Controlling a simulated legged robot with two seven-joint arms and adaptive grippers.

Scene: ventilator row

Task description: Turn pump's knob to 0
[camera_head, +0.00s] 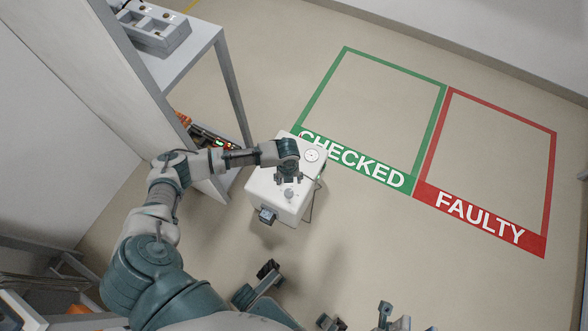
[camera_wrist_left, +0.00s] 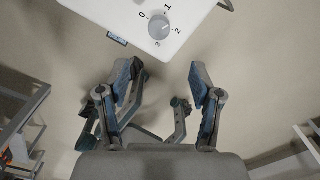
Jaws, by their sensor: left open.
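The pump is a white box (camera_head: 262,195) standing on the floor below my left arm. Its round grey knob (camera_head: 289,194) is on the top face. In the left wrist view, the knob (camera_wrist_left: 159,26) is near the top edge, with the marks 0, 1, 2 and 3 around it; I cannot tell which mark it points at. My left gripper (camera_head: 288,179) is over the pump beside the knob. In the left wrist view, the left gripper (camera_wrist_left: 163,80) has its fingers spread with nothing between them, apart from the knob.
A round dial (camera_head: 311,156) is at the pump's far end, and a dark blue part (camera_head: 267,216) juts from its near side. A grey table (camera_head: 185,55) stands at upper left. Green CHECKED (camera_head: 352,158) and red FAULTY (camera_head: 480,218) floor zones lie clear at right.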

